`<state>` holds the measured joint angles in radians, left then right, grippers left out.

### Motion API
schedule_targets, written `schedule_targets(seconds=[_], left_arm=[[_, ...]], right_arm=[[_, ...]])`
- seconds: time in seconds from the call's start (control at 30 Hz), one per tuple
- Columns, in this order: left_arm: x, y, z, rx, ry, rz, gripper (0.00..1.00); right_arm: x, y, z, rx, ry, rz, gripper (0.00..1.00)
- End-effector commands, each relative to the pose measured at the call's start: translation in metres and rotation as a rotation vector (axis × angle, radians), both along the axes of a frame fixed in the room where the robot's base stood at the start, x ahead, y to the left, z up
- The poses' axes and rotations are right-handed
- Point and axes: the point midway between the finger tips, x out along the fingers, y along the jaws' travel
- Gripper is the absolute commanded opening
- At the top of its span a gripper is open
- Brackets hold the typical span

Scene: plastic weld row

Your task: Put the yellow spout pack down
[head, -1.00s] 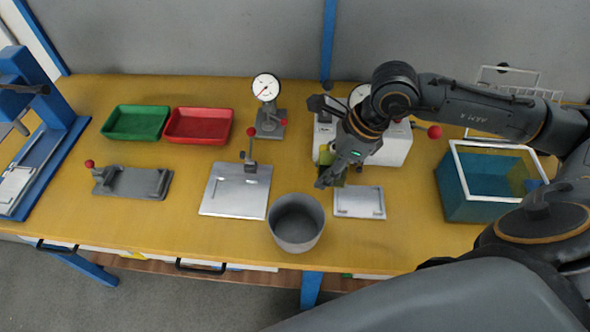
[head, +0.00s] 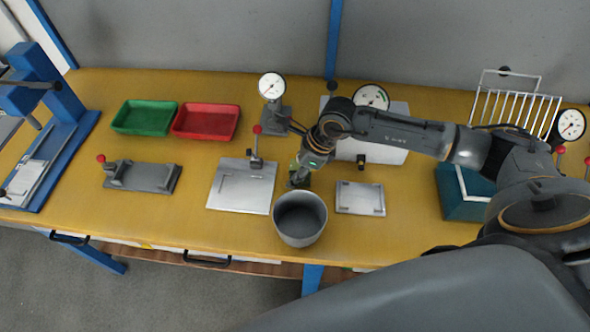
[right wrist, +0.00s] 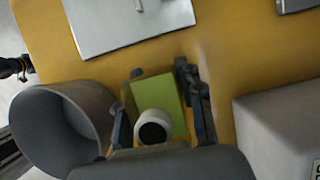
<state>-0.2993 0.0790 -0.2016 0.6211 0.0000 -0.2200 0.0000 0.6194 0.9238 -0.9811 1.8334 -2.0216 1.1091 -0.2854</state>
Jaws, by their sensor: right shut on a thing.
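The yellow spout pack (right wrist: 165,92) shows in the right wrist view as a flat yellow-green pack with a pale round spout, dark inside. It sits between the two fingers of my right gripper (right wrist: 160,100), which is shut on it. In the head view the right gripper (head: 299,182) is just behind the grey bin, between the silver plate and the small tray. Only a sliver of the pack shows there, mostly hidden by the gripper. I cannot tell whether the pack touches the table. My left gripper is not in view.
The grey bin (head: 300,226) stands close in front of the gripper. A silver plate (head: 235,196) with a red-knobbed lever is left, a small tray (head: 360,204) right, a white machine (head: 385,150) behind right. Green (head: 145,118) and red (head: 207,122) trays lie farther left.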

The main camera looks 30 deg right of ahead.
Motion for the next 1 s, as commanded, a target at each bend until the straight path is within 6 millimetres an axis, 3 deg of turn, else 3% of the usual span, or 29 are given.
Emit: schedule_targets(seconds=[0.27, 0.3, 0.4, 0.83, 1.0], left_arm=[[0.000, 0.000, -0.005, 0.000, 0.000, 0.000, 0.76], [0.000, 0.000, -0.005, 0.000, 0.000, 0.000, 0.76], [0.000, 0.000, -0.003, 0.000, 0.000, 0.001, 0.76], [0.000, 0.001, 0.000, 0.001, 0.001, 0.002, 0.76], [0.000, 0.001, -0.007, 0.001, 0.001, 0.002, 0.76]], right_arm=[[0.001, 0.000, -0.003, 0.001, -0.003, 0.000, 0.00], [0.000, 0.000, -0.003, 0.000, -0.001, 0.000, 0.39], [0.000, 0.000, -0.002, 0.000, -0.001, 0.000, 0.59], [0.000, -0.002, 0.005, -0.001, -0.003, -0.001, 0.60], [-0.006, -0.013, 0.032, -0.002, -0.008, 0.000, 0.60]])
